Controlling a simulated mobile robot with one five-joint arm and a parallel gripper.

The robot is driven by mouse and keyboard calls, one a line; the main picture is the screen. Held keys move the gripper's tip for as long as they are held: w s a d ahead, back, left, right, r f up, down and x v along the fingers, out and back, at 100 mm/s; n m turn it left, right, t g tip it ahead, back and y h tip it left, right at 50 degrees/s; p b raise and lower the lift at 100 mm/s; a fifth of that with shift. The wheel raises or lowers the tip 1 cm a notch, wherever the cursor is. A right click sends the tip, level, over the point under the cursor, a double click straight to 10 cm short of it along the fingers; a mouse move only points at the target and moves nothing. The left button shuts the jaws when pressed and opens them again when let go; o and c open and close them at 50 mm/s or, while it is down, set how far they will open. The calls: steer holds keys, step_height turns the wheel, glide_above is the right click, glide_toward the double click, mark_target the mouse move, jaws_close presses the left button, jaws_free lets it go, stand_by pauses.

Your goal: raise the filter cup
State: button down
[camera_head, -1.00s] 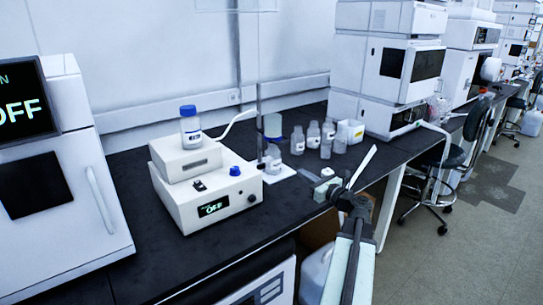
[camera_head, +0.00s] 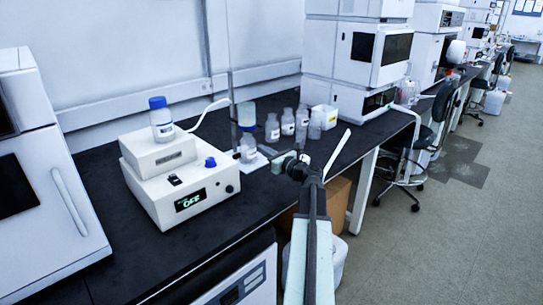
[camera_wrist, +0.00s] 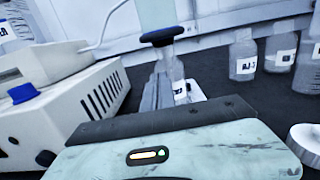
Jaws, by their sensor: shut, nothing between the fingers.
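The filter cup (camera_head: 246,115) is a pale, blue-green translucent cylinder beside a thin upright rod on the bench. In the wrist view its pale body (camera_wrist: 158,14) is cut off at the top edge, above a dark round collar (camera_wrist: 164,36). A clear labelled bottle (camera_head: 249,149) stands below it. My gripper (camera_head: 274,156) is low over the bench, in front and to the right of the cup. In the wrist view its grey fingers (camera_wrist: 160,75) are together and empty, pointing toward the bottle below the collar. The exact gap to the cup is unclear.
A white box unit (camera_head: 180,180) reading OFF, with a blue knob and a blue-capped bottle (camera_head: 161,118) on top, stands left.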

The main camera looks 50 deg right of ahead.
steer(key=r+p, duration=0.2)
steer(key=w+r+p, duration=0.1)
steer(key=r+p, duration=0.1)
steer(key=shift+w, duration=0.15)
steer(key=shift+r, duration=0.1)
step_height(320, 180, up, 5)
steer(key=p, duration=0.5)
steer(key=shift+w+d, duration=0.1)
steer(key=shift+d, duration=0.05)
step_height(320, 180, down, 6)
steer(key=b, duration=0.6)
steer(key=s+r+p, duration=0.1)
steer(key=s, duration=1)
steer(key=shift+a, duration=0.45)
